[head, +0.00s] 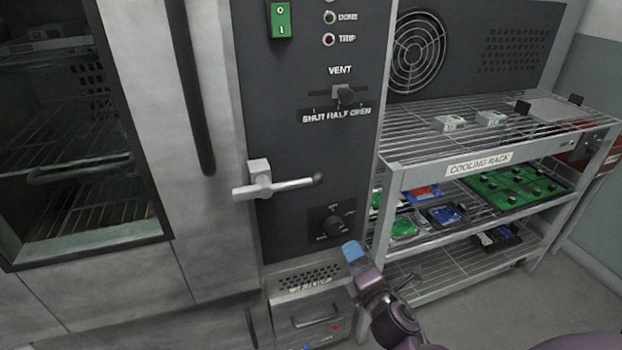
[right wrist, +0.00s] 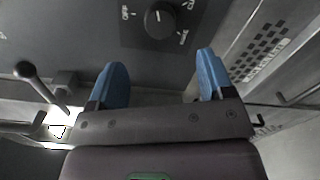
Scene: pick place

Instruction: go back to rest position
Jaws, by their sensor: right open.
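My right gripper (head: 354,252) is in the lower middle of the head view, in front of the dark control panel (head: 290,225) and just below and right of a black rotary knob (head: 333,226). In the right wrist view its two blue fingers (right wrist: 162,85) stand wide apart with nothing between them. The same knob (right wrist: 159,20) shows beyond them. The gripper looks apart from the panel, though the exact gap is hard to tell. My left gripper is not in view.
A horizontal lever handle (head: 277,186) sticks out of the panel, left of and above my gripper. The cooling rack (head: 425,172), with boards on its shelves, stands close on the right. A small drawer unit (head: 312,312) is below. Open floor (head: 560,290) lies at lower right.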

